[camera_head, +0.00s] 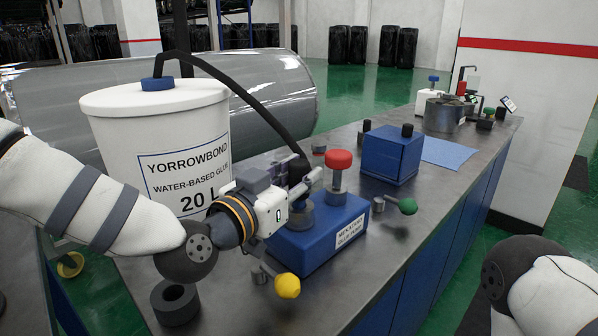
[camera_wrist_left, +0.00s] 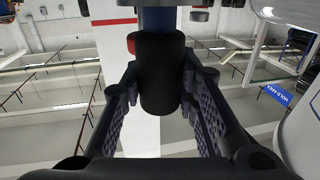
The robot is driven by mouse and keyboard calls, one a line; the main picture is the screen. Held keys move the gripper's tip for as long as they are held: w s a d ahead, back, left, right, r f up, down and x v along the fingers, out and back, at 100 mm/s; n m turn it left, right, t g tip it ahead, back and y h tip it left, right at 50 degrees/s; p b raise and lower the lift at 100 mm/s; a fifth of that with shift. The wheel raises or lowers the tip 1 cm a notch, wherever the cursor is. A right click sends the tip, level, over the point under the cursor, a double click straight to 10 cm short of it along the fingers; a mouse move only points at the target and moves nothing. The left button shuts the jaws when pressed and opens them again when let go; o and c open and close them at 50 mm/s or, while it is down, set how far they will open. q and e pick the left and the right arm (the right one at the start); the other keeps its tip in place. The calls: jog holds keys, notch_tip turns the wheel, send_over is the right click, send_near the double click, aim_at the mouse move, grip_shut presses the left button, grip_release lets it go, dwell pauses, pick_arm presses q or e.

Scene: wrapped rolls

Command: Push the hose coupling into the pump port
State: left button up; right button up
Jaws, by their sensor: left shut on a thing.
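The blue glue pump (camera_head: 315,235) stands on the metal bench with a red-capped post (camera_head: 338,170) on top. Its grey round port (camera_head: 298,213) shows just below my left gripper. A black hose (camera_head: 255,95) arcs from the white glue bucket (camera_head: 155,130) down to that gripper. My left gripper (camera_head: 297,178) is shut on the hose coupling, above the port. In the left wrist view the dark cylindrical coupling (camera_wrist_left: 160,75) sits between the finger pads. Fingers hide its lower end in the head view, so I cannot tell whether it touches the port. My right gripper is out of view.
A yellow knob (camera_head: 288,286) and a green knob (camera_head: 407,206) stick out beside the pump. A dark ring (camera_head: 175,302) lies at the front left. A blue box (camera_head: 390,153) and blue mat (camera_head: 447,152) are behind. The bench's right front is clear.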

pick_arm(q)
jog(key=shift+f, duration=0.35)
jog(key=o, duration=1.1)
jog(key=shift+o, duration=0.2)
